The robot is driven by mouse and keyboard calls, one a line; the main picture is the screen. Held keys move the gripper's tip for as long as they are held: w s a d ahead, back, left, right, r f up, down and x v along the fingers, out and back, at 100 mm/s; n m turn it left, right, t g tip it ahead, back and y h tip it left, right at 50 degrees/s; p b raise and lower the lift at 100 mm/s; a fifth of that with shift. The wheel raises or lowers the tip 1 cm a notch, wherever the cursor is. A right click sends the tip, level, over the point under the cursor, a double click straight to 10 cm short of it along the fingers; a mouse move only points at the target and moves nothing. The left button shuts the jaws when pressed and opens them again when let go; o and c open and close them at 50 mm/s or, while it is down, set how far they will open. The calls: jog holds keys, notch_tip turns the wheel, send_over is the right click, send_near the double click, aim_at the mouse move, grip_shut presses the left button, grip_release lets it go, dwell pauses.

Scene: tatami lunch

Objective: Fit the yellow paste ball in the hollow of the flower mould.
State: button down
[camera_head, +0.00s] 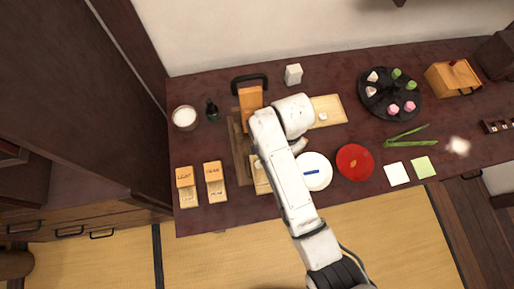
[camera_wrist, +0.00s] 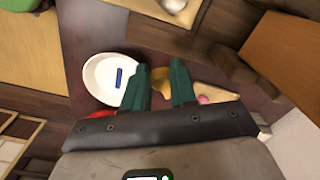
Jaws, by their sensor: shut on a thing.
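My gripper (camera_wrist: 160,74) shows in the wrist view as two dark green fingers. It is shut on the yellow paste ball (camera_wrist: 160,82), which shows between the fingers and is partly covered by them. In the head view my arm hides the ball, and the fingers cannot be made out there. I cannot clearly identify the flower mould or its hollow in either view. A pale wooden board (camera_head: 335,108) with a small whitish piece lies just right of my wrist in the head view.
A white plate (camera_head: 313,182) with a blue stick and a red plate (camera_head: 355,162) stand right of my arm. An upright orange wooden block (camera_head: 250,97) stands on its left. A black round tray (camera_head: 389,84) holds several small coloured pieces. Labelled wooden boxes (camera_head: 214,170) stand at the front left.

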jog(key=s+a+m+p, duration=0.2)
jog(key=a+m, duration=0.4)
jog(key=a, duration=0.2)
jog(key=shift+s+d+f+b, duration=0.1)
jog(key=shift+d+f+b, duration=0.05)
jog(key=shift+f+b, duration=0.9)
jog(key=shift+s+d+f+b, duration=0.1)
jog(key=shift+f+b, duration=0.85)
jog(key=shift+f, duration=0.15)
jog(key=shift+r+p, duration=0.1)
jog(key=shift+p, duration=0.2)
jog(key=shift+a+f, duration=0.1)
jog(key=shift+f, duration=0.5)
jog(key=c, duration=0.8)
grip_release()
jog(key=shift+r, duration=0.1)
